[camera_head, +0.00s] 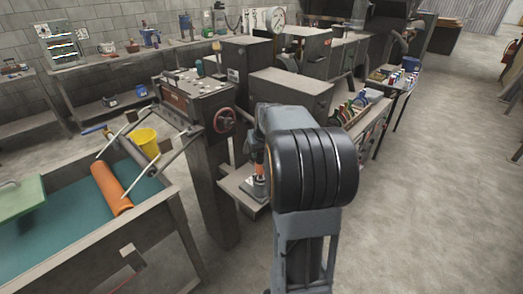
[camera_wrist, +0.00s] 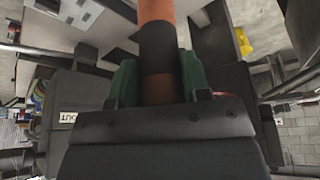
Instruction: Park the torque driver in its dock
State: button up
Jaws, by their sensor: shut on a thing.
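The torque driver (camera_wrist: 158,48), an orange and black cylinder, stands between the green finger pads of my gripper (camera_wrist: 158,82) in the wrist view. The gripper is shut on it. In the head view, part of the orange and dark driver (camera_head: 260,170) shows just left of my arm, over a small grey shelf (camera_head: 233,186). A small grey piece at the driver's lower end may be the dock. I cannot tell whether the driver is seated in it or just above it. My arm hides most of the gripper in the head view.
A machine with a red handwheel (camera_head: 225,120) stands behind the shelf. A teal-topped table (camera_head: 60,240) with an orange roll (camera_head: 111,188) is at left; a yellow bucket (camera_head: 144,142) is beyond it. Grey cabinets (camera_head: 290,97) stand behind my arm. The floor at right is clear.

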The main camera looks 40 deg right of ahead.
aim_at(261, 163)
jog(key=shift+f+b, duration=2.3)
jog(key=shift+f, duration=0.6)
dwell(2.3)
jog(key=o, duration=1.1)
jog(key=v, duration=1.3)
jog(key=shift+r, duration=0.45)
jog(key=s+a+f+n+p, duration=0.1)
jog(key=s+a+f, duration=0.2)
jog(key=a, duration=0.4)
jog(key=s+a+f+n+y+p, duration=0.1)
jog(key=s+a+f, duration=0.2)
jog(key=s+a, duration=0.2)
jog(key=s+a+f+n+p, duration=0.1)
jog(key=s+a+f+n, duration=0.1)
jog(key=a, duration=0.7)
jog(key=shift+s+a+f+g+y, duration=0.35)
jog(key=shift+s+f, duration=0.25)
jog(key=shift+s, duration=0.5)
jog(key=shift+d, duration=0.15)
